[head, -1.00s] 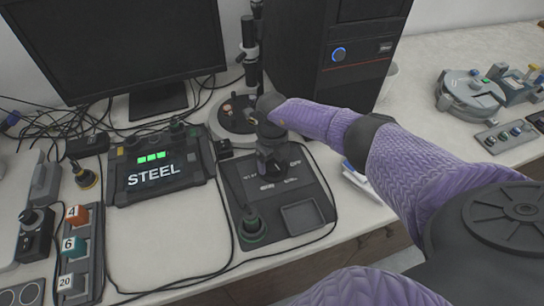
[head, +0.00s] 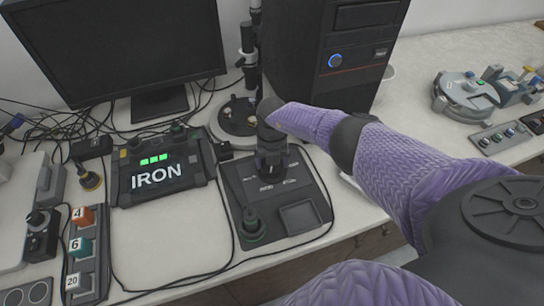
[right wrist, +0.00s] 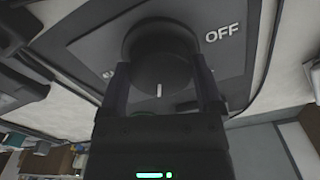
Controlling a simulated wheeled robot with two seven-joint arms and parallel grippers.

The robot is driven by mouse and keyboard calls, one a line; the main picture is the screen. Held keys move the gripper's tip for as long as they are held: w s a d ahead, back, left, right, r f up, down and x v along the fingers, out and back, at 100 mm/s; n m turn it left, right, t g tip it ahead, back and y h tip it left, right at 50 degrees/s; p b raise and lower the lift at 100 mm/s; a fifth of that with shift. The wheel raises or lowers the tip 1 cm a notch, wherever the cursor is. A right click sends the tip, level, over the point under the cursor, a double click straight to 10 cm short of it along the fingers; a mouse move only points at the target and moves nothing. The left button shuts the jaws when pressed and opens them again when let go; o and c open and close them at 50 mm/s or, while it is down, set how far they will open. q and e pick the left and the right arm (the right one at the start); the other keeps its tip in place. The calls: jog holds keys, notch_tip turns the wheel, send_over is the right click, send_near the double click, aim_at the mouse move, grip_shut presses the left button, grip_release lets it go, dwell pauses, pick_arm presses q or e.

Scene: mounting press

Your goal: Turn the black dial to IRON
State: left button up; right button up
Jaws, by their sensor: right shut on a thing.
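The black dial (right wrist: 160,62) sits on a dark control panel (right wrist: 255,25), with a white pointer line facing the bottom of the right wrist view and the word OFF to its upper right. My right gripper (right wrist: 163,75) is shut on the dial, one finger on each side. In the head view my right gripper (head: 270,160) covers the dial on the panel (head: 240,180). The display box (head: 157,176) to its left reads IRON with green bars above. My left gripper is not in view.
A green-based lever (head: 252,226) and a square recess (head: 298,217) are at the panel's front. A round-based stand (head: 236,118) is behind it. Numbered blocks (head: 80,246) stand at left.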

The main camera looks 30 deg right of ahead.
dwell(0.3)
jog(key=shift+w, duration=0.1)
jog(key=o, duration=1)
notch_tip(320, 180, up, 9)
jog(key=p, duration=0.4)
jog(key=shift+r+p, duration=0.2)
jog(key=shift+p, duration=0.15)
jog(key=shift+r, duration=0.3)
